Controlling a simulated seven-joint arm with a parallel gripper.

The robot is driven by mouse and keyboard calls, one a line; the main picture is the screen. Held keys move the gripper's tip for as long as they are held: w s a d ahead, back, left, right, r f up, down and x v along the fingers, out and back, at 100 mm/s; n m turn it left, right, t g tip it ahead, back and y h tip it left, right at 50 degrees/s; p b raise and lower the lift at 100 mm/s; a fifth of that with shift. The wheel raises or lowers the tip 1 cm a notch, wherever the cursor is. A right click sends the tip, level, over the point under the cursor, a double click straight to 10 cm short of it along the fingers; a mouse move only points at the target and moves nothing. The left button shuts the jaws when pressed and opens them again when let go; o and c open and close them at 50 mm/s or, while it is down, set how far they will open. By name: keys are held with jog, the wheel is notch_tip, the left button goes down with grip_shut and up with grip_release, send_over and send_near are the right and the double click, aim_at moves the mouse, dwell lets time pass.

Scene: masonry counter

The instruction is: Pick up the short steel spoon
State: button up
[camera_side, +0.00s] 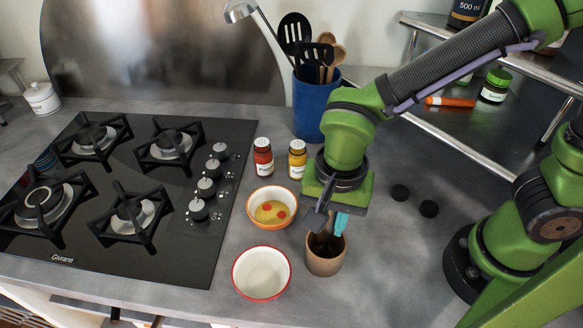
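My gripper (328,224) points down just above and partly inside the mouth of a small brown cup (326,266). A dark finger shows on its left and a teal piece on its right. Whether the fingers are apart or closed on something is not clear. The inside of the cup is dark and largely covered by the gripper. I cannot make out a short steel spoon; anything standing in the cup is hidden. A long-handled steel ladle (240,11) leans out of a blue utensil crock (309,108) at the back.
A white red-rimmed bowl (262,272) and an orange bowl (270,209) with yellow contents stand left of the cup. Red (263,158) and yellow (297,159) jars stand behind. A gas hob (130,245) fills the left. Counter right of the cup is mostly free.

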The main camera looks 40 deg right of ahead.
grip_shut()
jog(key=shift+r, duration=0.1)
